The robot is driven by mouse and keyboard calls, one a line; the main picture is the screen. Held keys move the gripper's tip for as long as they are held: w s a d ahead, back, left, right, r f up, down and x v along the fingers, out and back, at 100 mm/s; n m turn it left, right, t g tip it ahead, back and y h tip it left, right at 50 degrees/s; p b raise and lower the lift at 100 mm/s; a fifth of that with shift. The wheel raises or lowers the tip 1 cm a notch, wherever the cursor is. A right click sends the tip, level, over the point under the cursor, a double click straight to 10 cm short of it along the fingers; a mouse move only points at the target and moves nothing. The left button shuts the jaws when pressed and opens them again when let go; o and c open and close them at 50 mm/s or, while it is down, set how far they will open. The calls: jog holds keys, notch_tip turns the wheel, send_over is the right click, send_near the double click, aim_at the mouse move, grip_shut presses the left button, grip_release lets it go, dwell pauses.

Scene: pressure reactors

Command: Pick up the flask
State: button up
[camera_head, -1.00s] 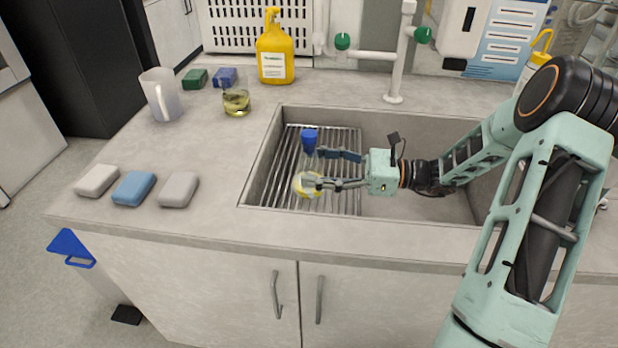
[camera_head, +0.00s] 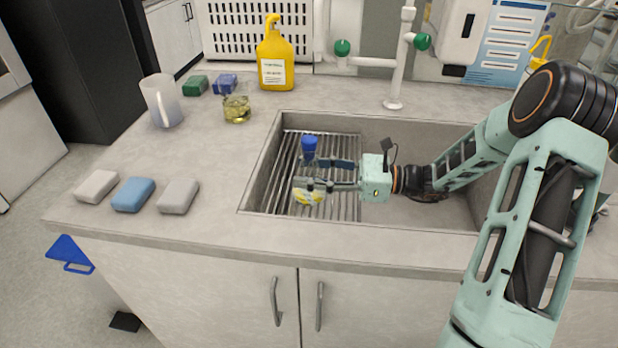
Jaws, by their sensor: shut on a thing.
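The flask (camera_head: 308,196) is in the sink, with a blue cap (camera_head: 309,145) at its top and yellow liquid low in its clear body. My gripper (camera_head: 313,174) reaches in from the right. It is shut on the flask between cap and liquid, and its fingers hide part of the body. The flask looks roughly upright over the sink's metal rack (camera_head: 346,150). I cannot tell whether its base touches the rack.
Sink walls (camera_head: 262,165) stand close around my gripper. A white faucet (camera_head: 394,75) rises behind. A clear pitcher (camera_head: 161,100), a small beaker (camera_head: 236,109), a yellow bottle (camera_head: 275,55) and several sponges (camera_head: 134,194) are on the counter. Open counter lies left of the sink.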

aim_at(317, 159)
jog(key=shift+r, duration=0.1)
jog(key=shift+r, duration=0.25)
jog(key=r+p, duration=0.1)
jog(key=r, duration=0.2)
jog(key=shift+s+r, duration=0.15)
jog(key=shift+s, duration=0.05)
jog(key=s+a+r+p, duration=0.2)
jog(key=s+r+p, duration=0.7)
jog(key=s+r, duration=0.4)
jog(key=shift+s+a+r, duration=0.15)
jog(key=shift+a+r, duration=0.2)
jog(key=shift+r, duration=0.15)
